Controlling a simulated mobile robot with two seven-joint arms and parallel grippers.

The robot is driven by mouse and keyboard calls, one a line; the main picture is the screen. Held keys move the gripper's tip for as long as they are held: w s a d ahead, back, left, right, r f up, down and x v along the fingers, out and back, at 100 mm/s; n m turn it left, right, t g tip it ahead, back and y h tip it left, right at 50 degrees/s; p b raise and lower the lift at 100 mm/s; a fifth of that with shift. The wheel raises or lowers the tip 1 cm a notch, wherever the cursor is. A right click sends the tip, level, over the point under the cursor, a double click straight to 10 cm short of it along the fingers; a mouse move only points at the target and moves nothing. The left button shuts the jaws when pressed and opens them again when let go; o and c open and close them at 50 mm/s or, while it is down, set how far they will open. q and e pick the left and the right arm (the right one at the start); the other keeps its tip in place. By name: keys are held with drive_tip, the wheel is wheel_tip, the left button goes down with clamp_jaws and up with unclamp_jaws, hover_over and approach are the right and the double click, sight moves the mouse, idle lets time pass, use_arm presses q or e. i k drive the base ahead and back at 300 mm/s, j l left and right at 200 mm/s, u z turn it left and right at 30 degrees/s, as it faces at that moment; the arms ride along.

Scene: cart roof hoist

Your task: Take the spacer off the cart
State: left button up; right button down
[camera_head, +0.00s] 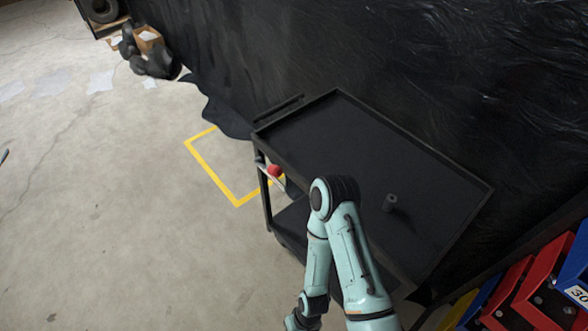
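The spacer (390,203), a small dark grey cylinder, stands on the right part of the black cart's (330,130) top tray. One of my teal arms rises from the bottom of the view, with its bent elbow in front of the cart's near edge, left of the spacer. Its lower links lead down out of the picture, and its gripper does not show. My other arm is out of view too. Nothing touches the spacer. The arm hides part of the cart's near side and lower shelf.
A red knob (274,171) shows at the cart's left end. A yellow floor outline (220,180) lies left of the cart. A black wall stands close behind it. Red and blue bins (540,290) crowd the lower right. The floor at left is mostly clear.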

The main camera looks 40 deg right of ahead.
sight(388, 203)
drive_tip(key=z, duration=2.3)
drive_tip(key=j, duration=0.2)
